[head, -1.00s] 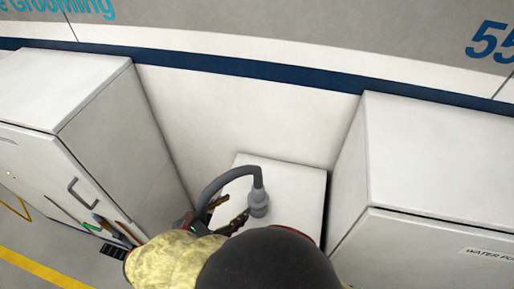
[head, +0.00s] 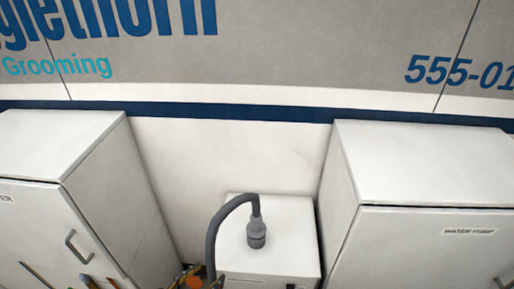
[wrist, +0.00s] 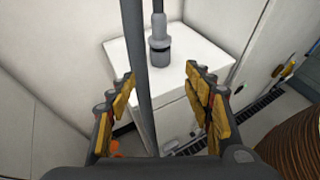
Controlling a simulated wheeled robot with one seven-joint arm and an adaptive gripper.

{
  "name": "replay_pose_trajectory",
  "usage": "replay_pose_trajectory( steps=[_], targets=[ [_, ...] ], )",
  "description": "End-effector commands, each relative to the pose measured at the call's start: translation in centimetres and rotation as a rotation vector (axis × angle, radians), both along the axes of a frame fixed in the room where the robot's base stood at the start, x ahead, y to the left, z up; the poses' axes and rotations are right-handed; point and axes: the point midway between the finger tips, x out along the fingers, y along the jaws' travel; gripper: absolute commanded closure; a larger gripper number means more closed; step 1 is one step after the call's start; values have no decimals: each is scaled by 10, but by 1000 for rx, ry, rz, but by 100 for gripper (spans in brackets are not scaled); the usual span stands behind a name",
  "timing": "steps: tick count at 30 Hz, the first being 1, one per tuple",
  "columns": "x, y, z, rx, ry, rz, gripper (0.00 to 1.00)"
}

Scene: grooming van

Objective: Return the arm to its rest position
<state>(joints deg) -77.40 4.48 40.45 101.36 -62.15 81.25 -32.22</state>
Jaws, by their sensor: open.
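My gripper (head: 193,279) shows only partly at the bottom edge of the head view, beside the grey hose. In the wrist view my gripper (wrist: 159,76) is open, its two yellow-padded fingers spread apart with nothing clamped between them. The grey hose (head: 220,222) arches up and ends in a grey connector (head: 256,234) on top of the low white box (head: 288,213). In the wrist view the hose (wrist: 138,60) crosses the picture upright near the left finger; I cannot tell whether it touches. The connector (wrist: 159,40) stands upright on the box beyond the fingertips.
A tall white cabinet (head: 60,145) stands at the left, and another, the water pump cabinet (head: 425,165), at the right. The low box sits between them against the van wall (head: 225,150). A brown ribbed round thing (wrist: 295,145) is at the right of the wrist view.

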Motion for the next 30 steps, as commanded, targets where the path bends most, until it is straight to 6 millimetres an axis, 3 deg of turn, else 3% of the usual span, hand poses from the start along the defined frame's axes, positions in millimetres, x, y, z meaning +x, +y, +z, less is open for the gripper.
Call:
replay_pose_trajectory(
  steps=[5, 12, 16, 23, 30],
  targets=[
    [-4, 1, -11, 80, 0, -33, 49],
    [-31, -21, -42, 187, 64, -151, 49],
    [-51, -35, -48, 287, 104, -253, 49],
    [-70, -69, -41, 521, 153, -530, 49],
    [-76, -104, -17, 803, 158, -871, 49]
  ],
)
